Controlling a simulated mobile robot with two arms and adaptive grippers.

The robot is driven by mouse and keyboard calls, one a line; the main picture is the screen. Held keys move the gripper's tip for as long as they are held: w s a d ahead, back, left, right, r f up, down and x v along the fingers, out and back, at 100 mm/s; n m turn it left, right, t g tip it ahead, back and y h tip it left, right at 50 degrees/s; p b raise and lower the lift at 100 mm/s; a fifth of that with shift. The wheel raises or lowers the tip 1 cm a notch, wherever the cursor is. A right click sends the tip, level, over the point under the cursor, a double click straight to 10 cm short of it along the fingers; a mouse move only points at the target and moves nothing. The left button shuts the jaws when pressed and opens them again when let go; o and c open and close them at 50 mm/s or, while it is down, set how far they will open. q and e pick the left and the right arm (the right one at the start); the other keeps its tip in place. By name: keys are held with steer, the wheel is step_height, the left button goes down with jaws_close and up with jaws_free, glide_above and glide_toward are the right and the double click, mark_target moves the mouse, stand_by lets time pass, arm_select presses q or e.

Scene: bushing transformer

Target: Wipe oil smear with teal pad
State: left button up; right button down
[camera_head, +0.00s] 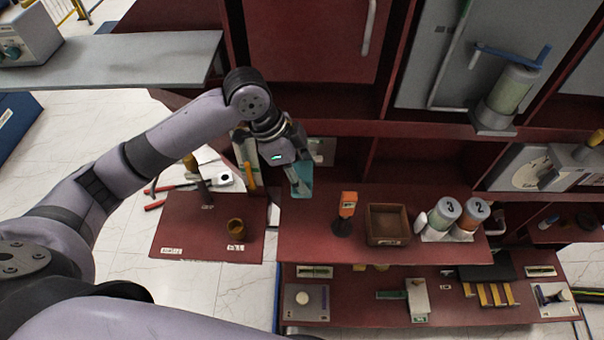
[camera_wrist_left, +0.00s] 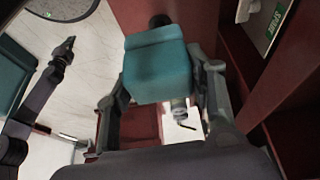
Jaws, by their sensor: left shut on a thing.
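My left gripper (camera_head: 297,176) is shut on a teal pad (camera_head: 304,182), held in front of the dark red cabinet, near the left end of its upper shelf. In the left wrist view the teal pad (camera_wrist_left: 157,72) is a block between the two fingers of the left gripper (camera_wrist_left: 163,88). I cannot tell whether the pad touches a surface. I cannot make out the oil smear in either view. My right gripper does not show in the head view.
An orange-topped tool (camera_head: 347,205), a brown tray (camera_head: 387,224) and canisters marked 3 (camera_head: 444,215) and 2 (camera_head: 472,217) stand right of the pad. A small brown cup (camera_head: 236,228) sits on the left red board (camera_head: 190,225). The lower shelf holds several parts.

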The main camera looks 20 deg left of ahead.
arm_select(q)
steer(key=o, duration=0.6)
steer(key=c, duration=0.5)
